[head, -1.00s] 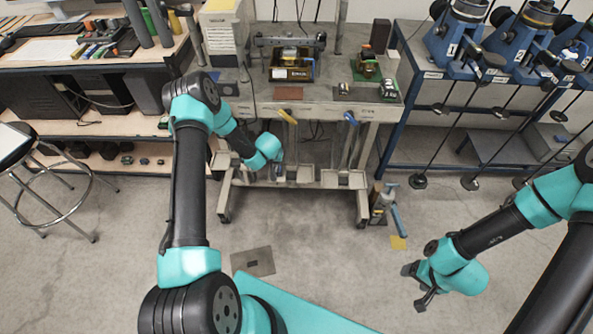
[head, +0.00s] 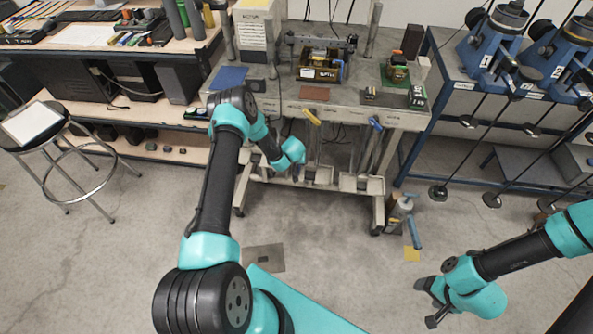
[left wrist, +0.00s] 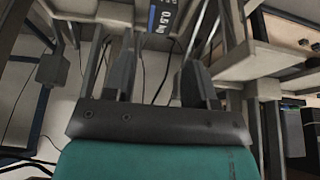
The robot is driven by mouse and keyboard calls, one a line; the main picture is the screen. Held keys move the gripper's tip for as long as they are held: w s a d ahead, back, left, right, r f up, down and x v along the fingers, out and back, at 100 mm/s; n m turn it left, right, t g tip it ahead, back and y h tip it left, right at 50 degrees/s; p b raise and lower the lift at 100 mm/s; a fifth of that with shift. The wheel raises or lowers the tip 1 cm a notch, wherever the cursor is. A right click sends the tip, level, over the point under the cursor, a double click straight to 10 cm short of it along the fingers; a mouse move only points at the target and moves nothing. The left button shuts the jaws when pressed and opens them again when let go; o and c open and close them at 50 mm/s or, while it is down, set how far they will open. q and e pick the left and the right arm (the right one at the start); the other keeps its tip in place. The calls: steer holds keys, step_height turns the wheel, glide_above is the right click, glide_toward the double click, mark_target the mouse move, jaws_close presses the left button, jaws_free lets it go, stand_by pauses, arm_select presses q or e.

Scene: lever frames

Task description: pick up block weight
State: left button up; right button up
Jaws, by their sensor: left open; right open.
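A small dark label or block face marked "0.5 kg" (left wrist: 165,18) shows at the top of the left wrist view, beyond my fingertips; the rest of it is cut off. My left gripper (left wrist: 158,85) is open, with two dark fingers apart and nothing seen between them. In the head view, my left gripper (head: 297,174) is low in front of the work table's lower shelf, small and partly hidden by my wrist. I cannot pick out the block weight for sure in the head view. My right gripper (head: 432,304) is open and empty above the floor at lower right.
The grey work table (head: 270,105) carries a boxed device (head: 318,70), a brown pad (head: 315,93) and a green mat (head: 397,80). Yellow (head: 312,116) and blue (head: 376,123) handles are at its front edge. A stool (head: 65,150) stands left. The floor in front is mostly clear.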

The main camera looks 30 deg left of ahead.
mark_target(297, 167)
arm_select(q)
steer(key=shift+x, duration=2.85)
steer(key=shift+x, duration=2.65)
steer(key=shift+s+d, duration=0.1)
steer(key=shift+s, duration=0.05)
jaws_close()
steer(key=shift+r, duration=0.15)
